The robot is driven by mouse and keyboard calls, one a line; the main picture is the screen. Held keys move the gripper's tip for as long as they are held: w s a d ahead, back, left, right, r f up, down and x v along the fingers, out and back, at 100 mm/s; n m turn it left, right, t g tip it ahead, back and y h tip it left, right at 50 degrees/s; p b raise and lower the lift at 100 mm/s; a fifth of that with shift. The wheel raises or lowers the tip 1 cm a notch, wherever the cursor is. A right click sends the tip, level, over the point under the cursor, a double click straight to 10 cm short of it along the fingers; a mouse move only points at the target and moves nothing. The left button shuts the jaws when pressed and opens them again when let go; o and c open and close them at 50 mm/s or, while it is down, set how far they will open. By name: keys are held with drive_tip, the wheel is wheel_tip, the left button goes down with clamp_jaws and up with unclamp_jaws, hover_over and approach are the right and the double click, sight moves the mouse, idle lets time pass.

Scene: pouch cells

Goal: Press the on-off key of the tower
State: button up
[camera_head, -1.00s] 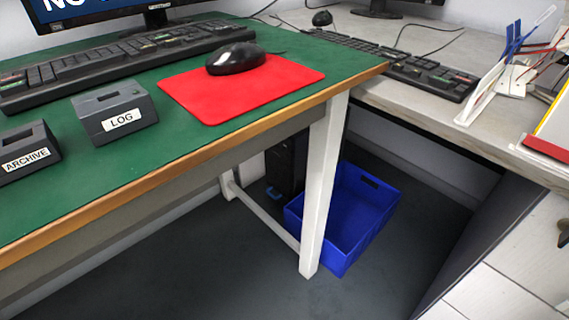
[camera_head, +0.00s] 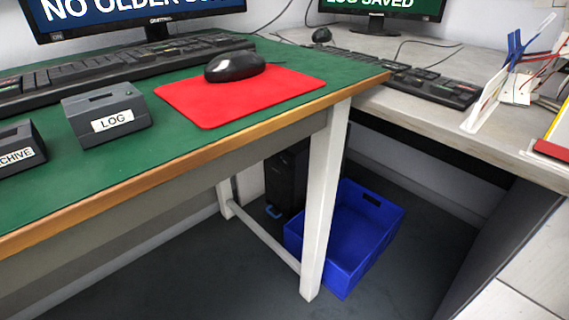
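A black tower (camera_head: 284,180) stands on the floor under the green-topped desk, in shadow behind the desk's white leg. Only part of it shows; the leg and a blue crate cover its right side. A small blue thing (camera_head: 273,211) is at its foot. I cannot make out an on-off key on it. My gripper is not in view.
The blue crate (camera_head: 378,240) stands on the floor right of the white desk leg (camera_head: 322,190). A grey-topped desk (camera_head: 440,125) adjoins at right. The green desk (camera_head: 60,190) bears keyboard, mouse, and LOG box (camera_head: 108,118). Floor (camera_head: 200,285) at front is clear.

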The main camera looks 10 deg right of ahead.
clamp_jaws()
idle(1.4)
